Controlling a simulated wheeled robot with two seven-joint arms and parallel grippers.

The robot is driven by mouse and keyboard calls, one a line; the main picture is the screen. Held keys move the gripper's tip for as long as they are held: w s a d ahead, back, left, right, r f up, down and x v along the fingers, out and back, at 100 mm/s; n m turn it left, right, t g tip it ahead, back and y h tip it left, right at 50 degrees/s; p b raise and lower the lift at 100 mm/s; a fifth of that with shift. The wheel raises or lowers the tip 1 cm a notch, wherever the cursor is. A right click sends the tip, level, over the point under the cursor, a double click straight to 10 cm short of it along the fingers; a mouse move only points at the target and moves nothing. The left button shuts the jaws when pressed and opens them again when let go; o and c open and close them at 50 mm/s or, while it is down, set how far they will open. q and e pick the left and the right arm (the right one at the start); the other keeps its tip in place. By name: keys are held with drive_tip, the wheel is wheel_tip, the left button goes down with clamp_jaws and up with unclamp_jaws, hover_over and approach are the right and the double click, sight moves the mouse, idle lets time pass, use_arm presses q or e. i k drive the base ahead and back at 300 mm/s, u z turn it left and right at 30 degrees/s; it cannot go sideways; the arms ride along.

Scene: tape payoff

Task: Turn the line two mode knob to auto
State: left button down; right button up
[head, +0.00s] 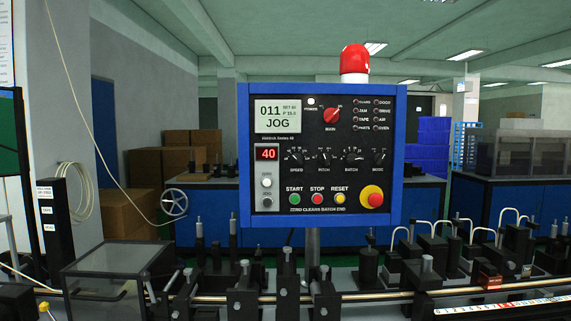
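A blue-framed control panel (243,180) stands upright on a post in the middle of the head view. Its mode knob (379,159) is a small black knob at the right end of a row of black knobs; its pointer position is too small to tell. The display (278,114) reads 011 and JOG. I cannot read any label that says which line this panel belongs to. Neither of my grippers shows in the head view.
The panel also carries a red main switch (331,115), green start (294,199), red stop (317,199) and yellow reset (340,198) buttons, and a red emergency stop (372,196). A machine bed with a long rod (385,295) and black blocks runs below. Space before the panel face looks clear.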

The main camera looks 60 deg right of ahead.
sight(379, 158)
drive_tip(key=u, duration=0.1)
drive_tip(key=k, duration=0.95)
drive_tip(key=z, duration=0.25)
